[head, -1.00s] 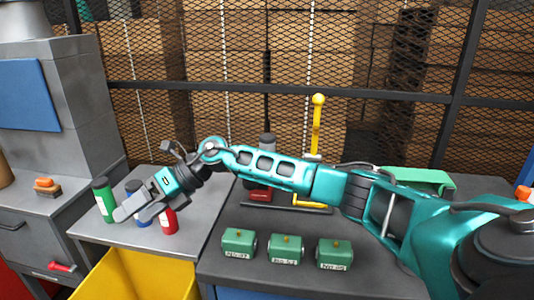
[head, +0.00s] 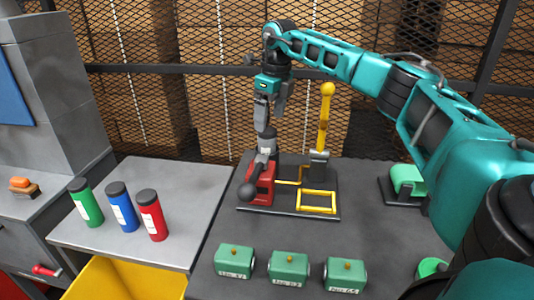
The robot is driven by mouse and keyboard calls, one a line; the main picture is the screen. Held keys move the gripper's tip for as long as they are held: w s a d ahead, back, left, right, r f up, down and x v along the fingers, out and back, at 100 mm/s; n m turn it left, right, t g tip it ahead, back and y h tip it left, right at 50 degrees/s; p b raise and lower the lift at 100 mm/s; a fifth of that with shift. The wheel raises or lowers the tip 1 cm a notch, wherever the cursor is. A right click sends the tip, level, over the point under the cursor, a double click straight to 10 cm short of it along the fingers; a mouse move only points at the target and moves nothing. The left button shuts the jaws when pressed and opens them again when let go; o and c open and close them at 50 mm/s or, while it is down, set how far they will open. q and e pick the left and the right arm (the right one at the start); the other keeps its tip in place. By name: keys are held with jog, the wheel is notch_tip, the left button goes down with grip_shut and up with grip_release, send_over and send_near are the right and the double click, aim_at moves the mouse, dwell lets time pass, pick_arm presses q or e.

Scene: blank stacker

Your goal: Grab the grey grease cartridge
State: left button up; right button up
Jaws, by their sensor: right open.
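A grey cylinder with a dark top (head: 267,146) stands upright at the red press body (head: 262,183) on the dark bench; it is the only grey cartridge-like thing in view. My right gripper (head: 271,118) points down just above it, open. One finger overlaps the cylinder's top in the picture; I cannot tell if they touch. Green (head: 89,204), blue (head: 124,208) and red (head: 152,217) cartridges with dark caps stand in a row on the grey table. My left gripper is not in view.
A yellow lever (head: 325,115) rises right of the press, and a yellow frame (head: 317,202) lies on its base plate. Green labelled blocks (head: 289,268) line the bench front. A yellow bin (head: 122,279) is below the grey table. Mesh fencing (head: 180,110) stands behind.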

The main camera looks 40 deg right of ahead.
aim_at(267, 130)
jog(key=shift+w+a+f, duration=0.1)
jog(key=shift+f, duration=1.05)
jog(key=shift+w+a+f, duration=0.15)
jog(key=shift+f, duration=1.05)
jog(key=shift+w+a+f, duration=0.1)
jog(key=shift+f, duration=1.05)
jog(key=shift+c, duration=0.5)
jog(key=c, duration=1)
jog(key=shift+r, duration=0.1)
